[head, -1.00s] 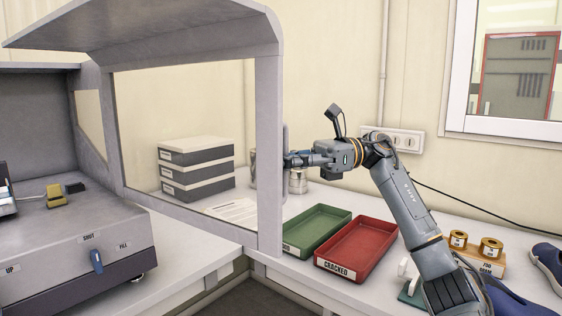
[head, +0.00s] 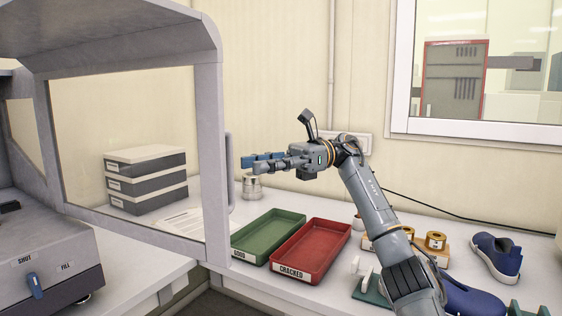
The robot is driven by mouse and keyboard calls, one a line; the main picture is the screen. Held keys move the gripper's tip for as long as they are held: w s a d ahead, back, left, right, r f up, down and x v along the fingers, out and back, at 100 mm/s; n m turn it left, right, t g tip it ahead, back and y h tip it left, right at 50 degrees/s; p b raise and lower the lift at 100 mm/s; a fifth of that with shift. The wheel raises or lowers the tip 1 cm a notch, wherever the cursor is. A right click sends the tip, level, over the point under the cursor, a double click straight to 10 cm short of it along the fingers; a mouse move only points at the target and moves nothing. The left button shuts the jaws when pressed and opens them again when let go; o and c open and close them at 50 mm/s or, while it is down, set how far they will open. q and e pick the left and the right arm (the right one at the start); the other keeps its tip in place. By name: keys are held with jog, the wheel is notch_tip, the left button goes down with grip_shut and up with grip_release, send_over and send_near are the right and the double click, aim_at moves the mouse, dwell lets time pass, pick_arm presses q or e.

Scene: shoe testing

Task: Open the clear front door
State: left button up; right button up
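The clear front door (head: 212,150) is a grey frame with a see-through pane. It stands swung out from the grey cabinet at the left, with a vertical handle (head: 230,172) on its right edge. My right gripper (head: 243,164) is just right of the handle, its blue-tipped fingers pointing left. The fingers look apart, with nothing between them, and a small gap seems to separate them from the handle. My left gripper is not in view.
A green tray (head: 243,258) and a red tray (head: 276,270) marked CRACKED lie below my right arm. Metal tins (head: 252,188) stand behind the green tray. Grey boxes (head: 147,200) show through the pane. A blue shoe (head: 496,257) and tape rolls (head: 435,240) are at right.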

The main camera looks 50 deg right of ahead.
jog(key=v, duration=0.6)
dwell(0.4)
